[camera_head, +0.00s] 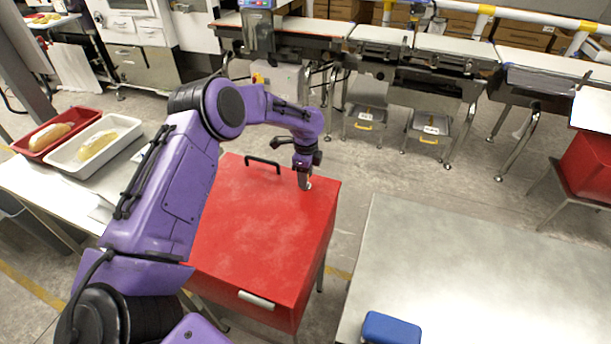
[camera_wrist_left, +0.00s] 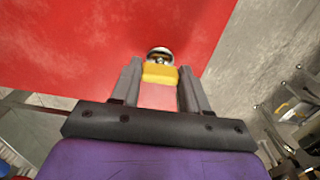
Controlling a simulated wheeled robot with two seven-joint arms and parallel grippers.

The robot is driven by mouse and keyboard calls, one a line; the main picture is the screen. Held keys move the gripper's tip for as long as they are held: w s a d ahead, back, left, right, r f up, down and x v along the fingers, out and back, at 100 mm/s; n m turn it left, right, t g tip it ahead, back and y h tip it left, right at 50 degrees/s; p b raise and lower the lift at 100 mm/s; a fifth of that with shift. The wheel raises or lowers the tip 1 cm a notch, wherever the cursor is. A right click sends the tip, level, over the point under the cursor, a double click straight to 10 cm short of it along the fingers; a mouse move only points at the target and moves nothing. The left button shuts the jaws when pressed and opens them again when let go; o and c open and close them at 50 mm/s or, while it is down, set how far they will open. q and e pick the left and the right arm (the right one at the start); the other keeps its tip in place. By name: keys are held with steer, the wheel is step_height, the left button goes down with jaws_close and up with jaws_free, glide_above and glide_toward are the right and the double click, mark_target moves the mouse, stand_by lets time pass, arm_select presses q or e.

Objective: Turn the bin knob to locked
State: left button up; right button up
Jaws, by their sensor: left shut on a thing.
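The red bin (camera_head: 262,225) stands in the middle of the head view, with a flat red lid and a black handle (camera_head: 262,162) near its far edge. The bin knob (camera_wrist_left: 160,55) shows in the left wrist view as a small round silver and dark part with a yellow part (camera_wrist_left: 160,73) in front of it. My left gripper (camera_head: 305,184) points down at the far right corner of the lid. Its fingers are shut on the knob, seen between them in the wrist view. The knob's marking is too small to read. My right gripper is not in view.
A white tray (camera_head: 70,168) and a red tray (camera_head: 22,148), each with a loaf, sit on the left table. A steel table (camera_head: 480,270) with a blue box (camera_head: 391,328) is at right. The conveyor (camera_head: 440,45) runs along the back. Floor is clear behind the bin.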

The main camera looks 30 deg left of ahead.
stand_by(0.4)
arm_select(q)
steer(key=o, duration=1.1)
steer(key=shift+c, duration=0.2)
step_height(320, 180, up, 10)
steer(key=shift+d+f+b, duration=0.1)
steer(key=shift+f+b, duration=0.1)
steer(key=shift+b, duration=0.85)
steer(key=shift+r, duration=0.5)
